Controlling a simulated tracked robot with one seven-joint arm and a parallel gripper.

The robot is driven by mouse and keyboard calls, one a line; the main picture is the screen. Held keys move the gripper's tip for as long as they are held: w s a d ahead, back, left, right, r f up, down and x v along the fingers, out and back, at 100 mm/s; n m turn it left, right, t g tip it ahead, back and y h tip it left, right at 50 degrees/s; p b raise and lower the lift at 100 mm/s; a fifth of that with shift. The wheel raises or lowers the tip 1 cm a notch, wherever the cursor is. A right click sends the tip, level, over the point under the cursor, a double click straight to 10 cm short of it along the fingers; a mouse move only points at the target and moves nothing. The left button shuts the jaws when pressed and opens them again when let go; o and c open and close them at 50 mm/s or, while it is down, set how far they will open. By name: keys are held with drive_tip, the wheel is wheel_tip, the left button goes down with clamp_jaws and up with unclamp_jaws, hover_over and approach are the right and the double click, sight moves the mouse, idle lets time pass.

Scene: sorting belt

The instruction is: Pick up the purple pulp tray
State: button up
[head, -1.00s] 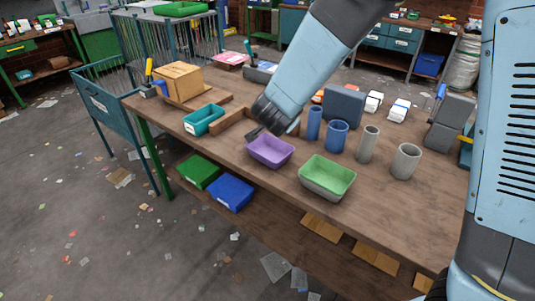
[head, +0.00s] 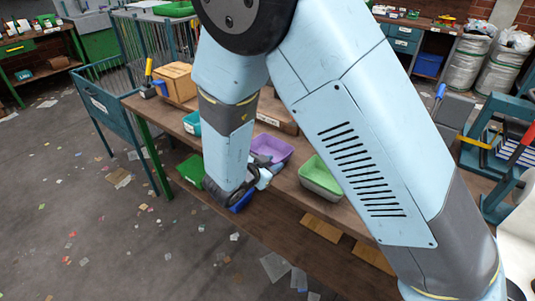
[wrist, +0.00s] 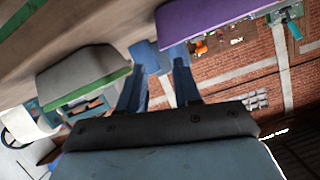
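The purple pulp tray (head: 272,148) stands upright near the table's front edge, left of the green tray. My forearm and hand hide part of its left and front sides in the head view. My gripper (head: 264,168) is low at the tray's front side, with its fingers apart. In the wrist view, my gripper (wrist: 157,72) is open with nothing held between its fingers. The purple tray (wrist: 225,22) shows there at the upper right, beyond and beside the right finger. I cannot tell whether that finger touches it.
The green tray (head: 320,178) stands close to the right; it also shows in the wrist view (wrist: 80,75). A blue object (wrist: 148,54) lies beyond my fingers. A teal bin (head: 192,123) and a cardboard box (head: 175,80) are on the left. Bins sit below the tabletop.

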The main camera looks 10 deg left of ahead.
drive_tip(key=shift+x, duration=4.6)
drive_tip(key=shift+w+a, duration=0.1)
drive_tip(key=shift+a, duration=0.05)
drive_tip(key=shift+c, duration=0.5)
clamp_jaws()
